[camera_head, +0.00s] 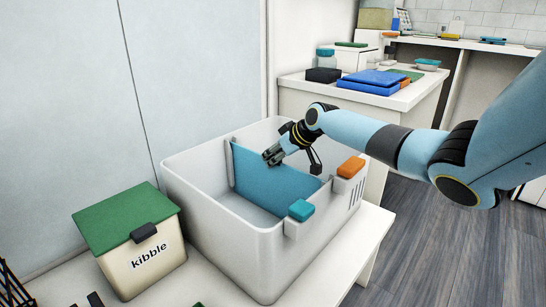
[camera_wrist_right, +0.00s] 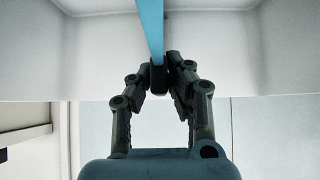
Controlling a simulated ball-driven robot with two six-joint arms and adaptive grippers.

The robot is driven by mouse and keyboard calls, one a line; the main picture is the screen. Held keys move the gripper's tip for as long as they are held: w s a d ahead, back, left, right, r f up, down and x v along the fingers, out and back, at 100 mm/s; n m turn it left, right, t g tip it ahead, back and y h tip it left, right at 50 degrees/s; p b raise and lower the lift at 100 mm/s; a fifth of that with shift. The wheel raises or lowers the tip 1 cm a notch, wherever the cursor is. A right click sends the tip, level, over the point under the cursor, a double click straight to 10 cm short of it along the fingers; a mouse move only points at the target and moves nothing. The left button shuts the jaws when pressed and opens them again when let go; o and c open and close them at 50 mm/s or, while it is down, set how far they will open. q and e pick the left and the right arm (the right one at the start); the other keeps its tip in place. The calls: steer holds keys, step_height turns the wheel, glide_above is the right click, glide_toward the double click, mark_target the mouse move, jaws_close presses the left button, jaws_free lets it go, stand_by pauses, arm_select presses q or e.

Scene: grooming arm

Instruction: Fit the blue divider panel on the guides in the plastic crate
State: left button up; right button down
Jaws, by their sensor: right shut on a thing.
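The blue divider panel (camera_head: 262,187) stands upright inside the light grey plastic crate (camera_head: 225,222), running across its inside. Its left edge is near a pale guide (camera_head: 229,163) on the crate's left wall; I cannot tell whether it is seated. Its right end is close to the wall with the teal clip (camera_head: 301,210) and orange clip (camera_head: 351,167). My right gripper (camera_head: 273,156) is at the panel's top edge, shut on it. In the right wrist view the fingers (camera_wrist_right: 161,77) close around the panel's dark edge piece, with the blue panel (camera_wrist_right: 152,28) edge-on. My left gripper is out of view.
A kibble box (camera_head: 143,262) with a green lid stands just left of the crate on the white table (camera_head: 352,244). A wall rises behind. A counter at the back right carries a blue folder-like stack (camera_head: 375,80) and a black box (camera_head: 323,75).

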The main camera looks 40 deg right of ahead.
steer(key=c, duration=1.2)
jaws_free()
steer(key=shift+c, duration=0.2)
steer(key=v, duration=1)
steer(key=shift+s+d+r, duration=0.15)
steer(key=shift+v, duration=0.75)
